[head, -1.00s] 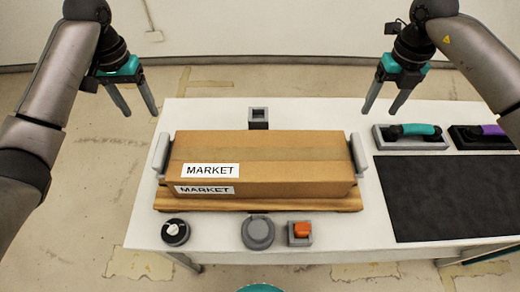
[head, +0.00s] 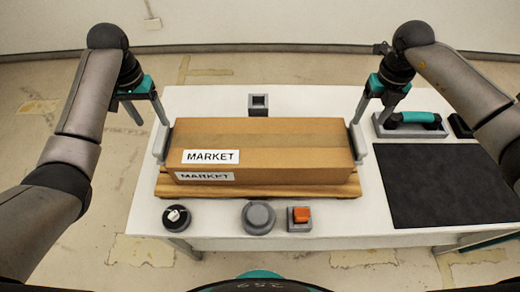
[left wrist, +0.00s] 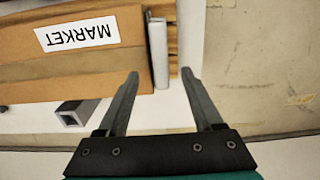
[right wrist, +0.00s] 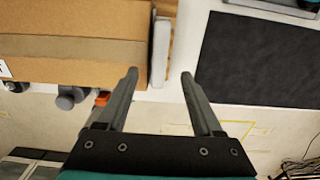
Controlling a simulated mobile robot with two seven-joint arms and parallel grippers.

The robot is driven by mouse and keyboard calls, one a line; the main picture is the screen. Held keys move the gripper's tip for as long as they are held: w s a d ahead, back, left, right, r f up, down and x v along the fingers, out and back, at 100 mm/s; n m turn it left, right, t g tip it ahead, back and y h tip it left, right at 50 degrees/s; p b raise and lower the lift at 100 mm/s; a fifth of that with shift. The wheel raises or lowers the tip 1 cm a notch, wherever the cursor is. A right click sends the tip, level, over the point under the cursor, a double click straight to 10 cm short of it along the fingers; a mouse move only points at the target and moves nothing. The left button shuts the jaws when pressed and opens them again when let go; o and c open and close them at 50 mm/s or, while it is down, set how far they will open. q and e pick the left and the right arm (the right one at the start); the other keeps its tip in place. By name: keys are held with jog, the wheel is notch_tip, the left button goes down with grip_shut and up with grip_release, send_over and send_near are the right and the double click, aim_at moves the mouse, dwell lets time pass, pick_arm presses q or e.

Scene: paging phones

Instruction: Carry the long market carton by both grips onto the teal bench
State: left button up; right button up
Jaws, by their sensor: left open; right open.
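The long brown market carton (head: 262,145) lies on a wooden board (head: 262,191) on a white table. It has MARKET labels and a pale grey upright grip at each end, left (head: 161,143) and right (head: 357,143). My left gripper (head: 152,121) is open just above the left grip; in the left wrist view that grip (left wrist: 158,50) lines up with the gap between the fingers. My right gripper (head: 371,121) is open just above the right grip, which lines up the same way in the right wrist view (right wrist: 160,50). I cannot make out the teal bench.
A black mat (head: 440,185) covers the table's right part. A teal-handled tool (head: 411,122) sits behind it. A grey square holder (head: 258,104) stands behind the carton. A black knob (head: 177,217), a grey round button (head: 258,218) and an orange switch (head: 300,217) stand in front.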

aim_at(160, 135)
pick_arm(q)
notch_tip(160, 135, down, 7)
pick_arm(e)
notch_tip(160, 135, down, 7)
pick_arm(q)
grip_shut()
pick_arm(e)
grip_shut()
pick_arm(q)
jog(key=shift+w+r, duration=0.1)
pick_arm(e)
jog(key=shift+w+r, duration=0.1)
dwell(1.0)
